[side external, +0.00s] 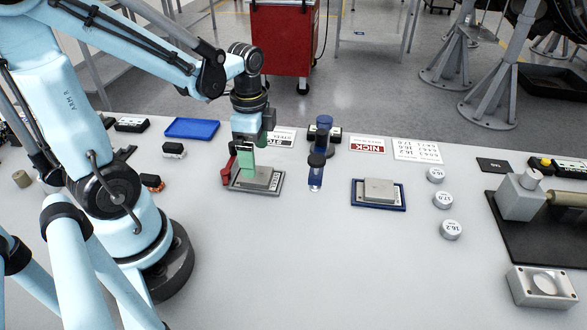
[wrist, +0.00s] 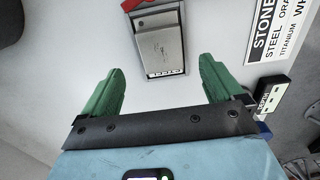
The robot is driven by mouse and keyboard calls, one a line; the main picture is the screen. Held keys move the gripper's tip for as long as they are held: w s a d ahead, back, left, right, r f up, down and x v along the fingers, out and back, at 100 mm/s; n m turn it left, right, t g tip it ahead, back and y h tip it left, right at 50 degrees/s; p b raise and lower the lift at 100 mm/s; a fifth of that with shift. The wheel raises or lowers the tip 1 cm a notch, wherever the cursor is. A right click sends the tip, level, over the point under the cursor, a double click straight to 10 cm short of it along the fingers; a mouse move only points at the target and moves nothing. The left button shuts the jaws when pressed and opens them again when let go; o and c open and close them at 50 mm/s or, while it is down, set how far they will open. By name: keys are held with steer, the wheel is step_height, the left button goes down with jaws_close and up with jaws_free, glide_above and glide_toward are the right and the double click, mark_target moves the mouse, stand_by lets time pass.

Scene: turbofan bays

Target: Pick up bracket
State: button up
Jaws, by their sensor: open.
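My gripper (side external: 246,162) has green fingers. It points down just above a grey slab on a tray (side external: 262,180), and I cannot tell if it touches. In the wrist view my gripper's fingers (wrist: 155,85) are spread wide with nothing between them, and the slab (wrist: 160,48) lies beyond their tips. I cannot tell for certain which part is the bracket. A silver machined block with a round recess (side external: 542,284) sits at the bottom right, far from my gripper. A red part (side external: 227,172) stands at the tray's left edge.
A second slab lies on a blue-edged tray (side external: 379,206). A blue upright tool (side external: 318,160) stands between the trays. Several round white labelled discs (side external: 443,200) are right of it. A black mat (side external: 520,240) bears a machine. The front middle of the table is clear.

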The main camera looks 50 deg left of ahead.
mark_target(258, 174)
steer(key=shift+w+f, duration=0.15)
steer(key=shift+f, duration=2.45)
steer(key=c, duration=1.5)
steer(key=shift+r, duration=0.15)
